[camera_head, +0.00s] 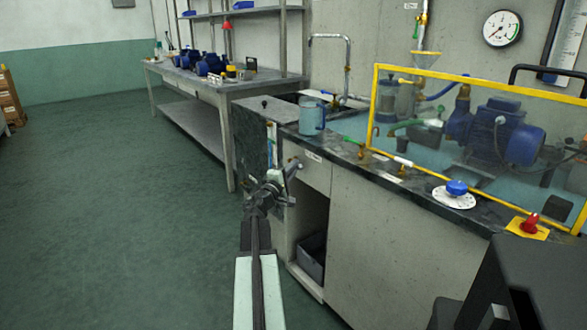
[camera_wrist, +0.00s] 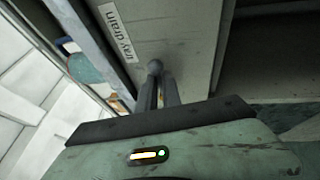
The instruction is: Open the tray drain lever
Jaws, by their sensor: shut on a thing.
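The tray drain lever (camera_wrist: 155,67) shows in the wrist view as a grey rounded knob at the fingertips, below a white "tray drain" label (camera_wrist: 117,45) on the cabinet face. My gripper (camera_wrist: 160,92) is shut on the lever, its narrow fingers closed around it. In the head view my gripper (camera_head: 291,169) is at the upper front left of the cabinet, just under the black counter edge. The same label (camera_head: 313,157) shows beside it there. The lever's shaft and pivot are hidden by the fingers, so I cannot tell its exact angle.
The grey cabinet (camera_head: 368,230) has an open compartment below the gripper, holding a dark bin (camera_head: 312,257). A blue jug (camera_head: 312,118) stands on the counter above. A yellow-framed clear guard (camera_head: 470,125) encloses the pump. The green floor (camera_head: 120,200) at left is free.

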